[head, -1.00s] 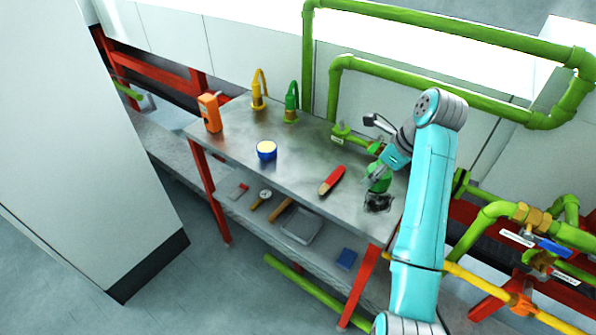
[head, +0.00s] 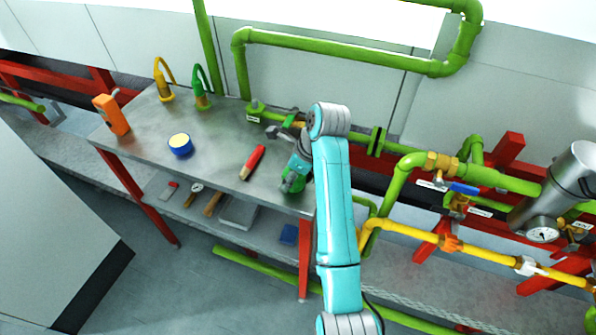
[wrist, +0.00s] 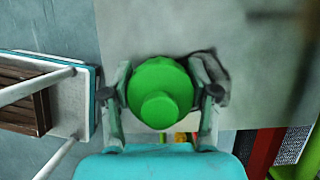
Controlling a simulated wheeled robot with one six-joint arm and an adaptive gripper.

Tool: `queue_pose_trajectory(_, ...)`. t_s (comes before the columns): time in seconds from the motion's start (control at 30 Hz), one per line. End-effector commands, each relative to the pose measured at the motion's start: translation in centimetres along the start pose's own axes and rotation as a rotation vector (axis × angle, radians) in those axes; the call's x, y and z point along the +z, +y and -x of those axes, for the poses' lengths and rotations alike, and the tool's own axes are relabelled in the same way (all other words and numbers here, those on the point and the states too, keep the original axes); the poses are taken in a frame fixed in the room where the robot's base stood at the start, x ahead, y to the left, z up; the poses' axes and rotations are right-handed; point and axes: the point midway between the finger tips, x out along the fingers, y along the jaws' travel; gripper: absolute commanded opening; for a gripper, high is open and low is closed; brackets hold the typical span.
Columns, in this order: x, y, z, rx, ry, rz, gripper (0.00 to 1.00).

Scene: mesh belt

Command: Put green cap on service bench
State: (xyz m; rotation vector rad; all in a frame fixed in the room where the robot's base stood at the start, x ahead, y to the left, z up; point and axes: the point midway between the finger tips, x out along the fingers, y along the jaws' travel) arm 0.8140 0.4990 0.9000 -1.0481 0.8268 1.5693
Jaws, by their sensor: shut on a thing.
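My gripper (wrist: 160,95) is shut on the green cap (wrist: 160,85), a round green piece with a smaller raised knob, one finger on each side. In the head view my gripper (head: 297,172) is over the right end of the service bench (head: 225,135), with the green cap (head: 292,184) partly hidden by it. The bench's grey top (wrist: 270,60) lies behind the cap in the wrist view. I cannot tell whether the cap touches it.
A dark crumpled thing (wrist: 222,78) lies beside the right finger. A red-handled tool (head: 253,161), a blue cup (head: 180,144), an orange device (head: 111,115), and yellow (head: 164,82) and green (head: 201,90) hooked items are on the bench. Green pipes (head: 340,54) run behind.

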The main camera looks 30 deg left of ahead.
Motion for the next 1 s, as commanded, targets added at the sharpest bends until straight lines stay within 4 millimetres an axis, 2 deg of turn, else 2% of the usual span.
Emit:
queue_pose_trajectory(0.37,0.0,0.1,-0.4,0.0,0.0,0.0,0.25)
queue_pose_trajectory(0.4,-0.1,0.1,-0.5,0.0,0.0,0.0,0.65)
queue_pose_trajectory(0.5,-0.1,0.1,-0.4,0.0,0.0,0.0,0.85)
queue_pose_trajectory(0.87,0.1,0.1,-0.2,-0.001,-0.001,0.001,0.85)
queue_pose_trajectory(1.0,-0.2,-0.9,1.3,-0.002,-0.001,-0.001,0.85)
